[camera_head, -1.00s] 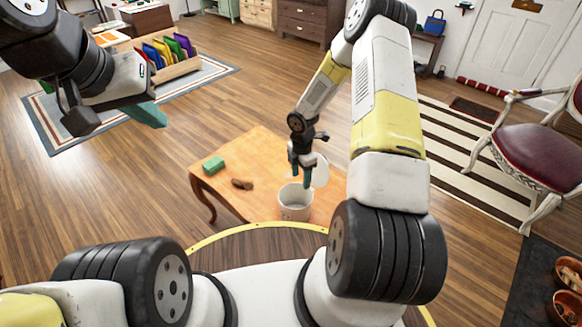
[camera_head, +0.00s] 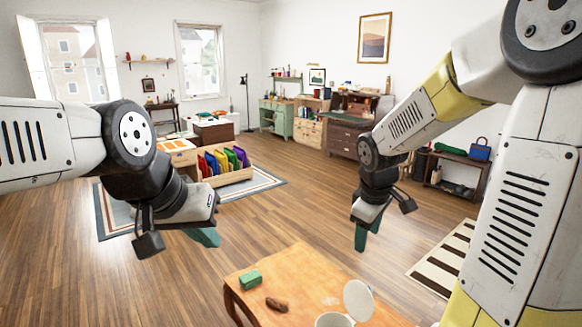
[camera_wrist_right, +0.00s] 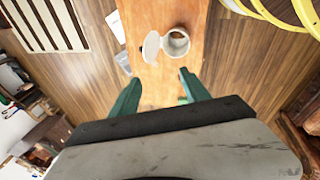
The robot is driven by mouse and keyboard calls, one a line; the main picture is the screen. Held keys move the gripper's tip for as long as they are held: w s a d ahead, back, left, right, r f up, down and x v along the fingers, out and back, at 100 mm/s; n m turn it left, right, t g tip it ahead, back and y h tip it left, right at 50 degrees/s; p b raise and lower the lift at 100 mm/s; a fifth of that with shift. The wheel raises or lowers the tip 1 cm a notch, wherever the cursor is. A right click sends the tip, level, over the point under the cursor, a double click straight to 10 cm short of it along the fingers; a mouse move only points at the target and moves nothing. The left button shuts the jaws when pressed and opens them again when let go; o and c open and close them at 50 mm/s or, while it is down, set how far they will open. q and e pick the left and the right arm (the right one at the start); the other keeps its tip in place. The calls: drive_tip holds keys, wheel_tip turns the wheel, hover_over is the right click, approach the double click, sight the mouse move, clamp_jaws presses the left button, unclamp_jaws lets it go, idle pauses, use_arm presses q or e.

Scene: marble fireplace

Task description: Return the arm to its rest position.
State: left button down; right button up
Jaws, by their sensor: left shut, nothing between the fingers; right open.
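My right gripper (camera_head: 361,238) hangs above and beyond the far edge of the wooden table, clear of everything. In the right wrist view its two green fingers (camera_wrist_right: 160,92) are spread apart with nothing between them. My left gripper (camera_head: 204,237) is shut and empty, held up over the floor left of the table. A white pot (camera_head: 334,320) stands on the table, cut off by the bottom edge in the head view. Its round white lid (camera_head: 358,300) is off the opening and beside it. The wrist view shows something brownish inside the pot (camera_wrist_right: 177,42).
The wooden table (camera_head: 300,265) also holds a green sponge-like block (camera_head: 250,280) and a brown lump (camera_head: 277,304). A wooden rack with colourful folders (camera_head: 235,177) stands on a rug behind my left gripper. Open wood floor lies between the table and the far furniture.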

drive_tip(key=s+a+r+m+t+y, duration=0.1)
drive_tip(key=s+r+m, duration=0.3)
drive_tip(key=s, duration=0.4)
drive_tip(key=s+a+r+m+t+y, duration=0.2)
drive_tip(key=s+r+m, duration=0.3)
drive_tip(key=s, duration=0.3)
drive_tip(key=shift+a+r, duration=0.65)
drive_tip(key=shift+r, duration=0.15)
